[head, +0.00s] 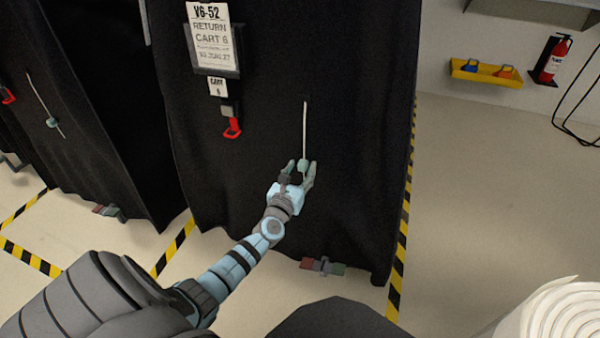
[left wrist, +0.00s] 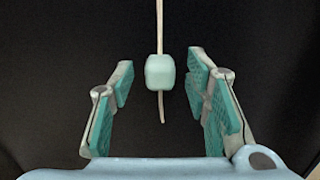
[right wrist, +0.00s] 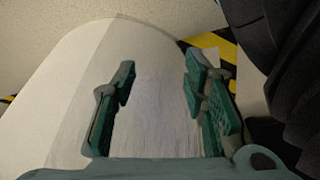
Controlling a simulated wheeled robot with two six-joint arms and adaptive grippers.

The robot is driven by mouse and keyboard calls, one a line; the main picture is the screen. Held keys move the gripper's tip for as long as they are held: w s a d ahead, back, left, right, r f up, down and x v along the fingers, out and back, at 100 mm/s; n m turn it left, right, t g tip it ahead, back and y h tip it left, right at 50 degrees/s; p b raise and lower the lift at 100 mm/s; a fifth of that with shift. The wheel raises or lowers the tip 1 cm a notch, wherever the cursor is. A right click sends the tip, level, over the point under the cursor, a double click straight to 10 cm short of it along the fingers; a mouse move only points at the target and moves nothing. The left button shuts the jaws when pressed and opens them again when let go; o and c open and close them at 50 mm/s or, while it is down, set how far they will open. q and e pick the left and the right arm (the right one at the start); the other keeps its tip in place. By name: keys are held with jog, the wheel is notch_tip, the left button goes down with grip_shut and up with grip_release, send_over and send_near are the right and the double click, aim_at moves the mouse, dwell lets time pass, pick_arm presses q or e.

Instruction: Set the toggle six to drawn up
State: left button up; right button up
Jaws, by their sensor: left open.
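The toggle (head: 303,165) of cart 6 is a small pale green block on a white cord (head: 305,125) that hangs down the front of the black cover (head: 350,120). In the left wrist view the toggle (left wrist: 160,72) sits near the cord's lower end, with a short tail below it. My left gripper (head: 302,170) is open, its fingers on either side of the toggle; gaps show on both sides. The right wrist view shows my right gripper (right wrist: 160,90) open, with a pale curved surface beyond it.
Open floor (head: 490,200) lies at the right, and a white roll (head: 560,315) shows at bottom right.

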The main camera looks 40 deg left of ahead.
pick_arm(q)
jog(key=shift+c, duration=0.2)
grip_shut()
jog(key=shift+r+p, duration=0.25)
jog(key=shift+p, duration=0.05)
notch_tip(320, 180, up, 6)
jog(key=p, duration=0.6)
jog(key=shift+r, duration=0.25)
notch_tip(320, 180, up, 4)
jog(key=p, duration=0.4)
jog(key=shift+r, duration=0.25)
jog(key=shift+f, duration=0.1)
pick_arm(e)
jog(key=s+d+r+g, duration=0.1)
jog(key=s, duration=0.5)
jog(key=s+d+r+g, duration=0.1)
jog(key=s+d+r, duration=0.1)
jog(key=s, duration=0.5)
jog(key=shift+d+r+n+h, duration=0.25)
jog(key=shift+r+n+h, duration=0.05)
jog(key=shift+n, duration=0.1)
pick_arm(q)
jog(key=shift+o, duration=0.2)
grip_release()
